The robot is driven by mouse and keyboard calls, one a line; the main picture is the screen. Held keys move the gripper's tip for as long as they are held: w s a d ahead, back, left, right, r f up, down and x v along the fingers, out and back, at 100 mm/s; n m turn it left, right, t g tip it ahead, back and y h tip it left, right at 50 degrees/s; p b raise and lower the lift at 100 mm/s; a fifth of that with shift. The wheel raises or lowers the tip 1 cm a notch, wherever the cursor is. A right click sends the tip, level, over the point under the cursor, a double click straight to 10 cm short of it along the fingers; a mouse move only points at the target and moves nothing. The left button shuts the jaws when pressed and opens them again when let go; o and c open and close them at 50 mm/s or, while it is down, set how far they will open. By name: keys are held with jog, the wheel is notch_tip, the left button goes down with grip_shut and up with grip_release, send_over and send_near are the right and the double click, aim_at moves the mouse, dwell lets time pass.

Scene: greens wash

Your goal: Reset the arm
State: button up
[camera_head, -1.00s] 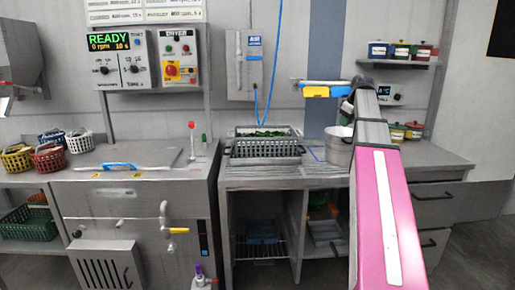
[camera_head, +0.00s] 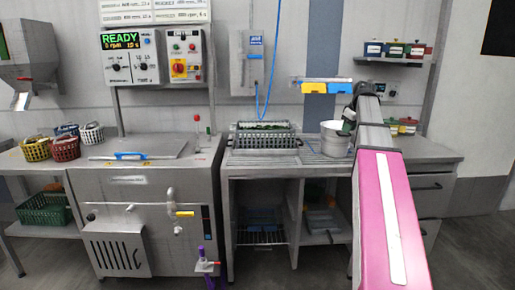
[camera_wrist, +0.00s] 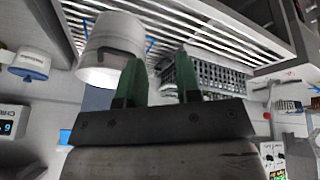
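My arm reaches up and forward on the right of the head view. My gripper (camera_head: 347,114) is small there, in front of the back wall, above and beside a pale metal pot (camera_head: 330,145). In the wrist view, the two green fingers of my gripper (camera_wrist: 160,80) stand apart with nothing between them, so it is open and empty. The pot (camera_wrist: 115,38) shows behind the left finger in that view. Whether the gripper touches the pot cannot be told from the head view, where they overlap.
A crate of greens (camera_head: 264,146) stands on the metal counter left of the pot. The washer (camera_head: 125,190) with a blue-handled lid is farther left, with small baskets (camera_head: 66,148) beyond it. A shelf of jars (camera_head: 390,62) hangs at upper right. Floor shows at lower right.

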jog(key=s+a+f+m+g, duration=0.1)
jog(key=s+a+f, duration=0.25)
jog(key=f, duration=0.55)
jog(key=s+a+f+m, duration=0.15)
jog(key=a+f, duration=0.25)
jog(key=f, duration=0.4)
jog(key=s+a+f+m+g, duration=0.1)
jog(key=s+a+f, duration=0.25)
jog(key=f, duration=0.55)
jog(key=s+a+f+m, duration=0.1)
jog(key=s+a+f, duration=0.2)
jog(key=s+f, duration=0.2)
jog(key=s+a+f+m+g, duration=0.1)
jog(key=s+a+f, duration=0.2)
jog(key=s+f, duration=0.3)
jog(key=s+a+f+m+g+h, duration=0.1)
jog(key=s+a+f, duration=0.2)
jog(key=s+f, duration=0.2)
notch_tip(320, 180, down, 3)
jog(key=shift+s+a+r+m, duration=0.15)
jog(key=shift+s+a+m, duration=0.05)
jog(key=shift+s+m, duration=0.15)
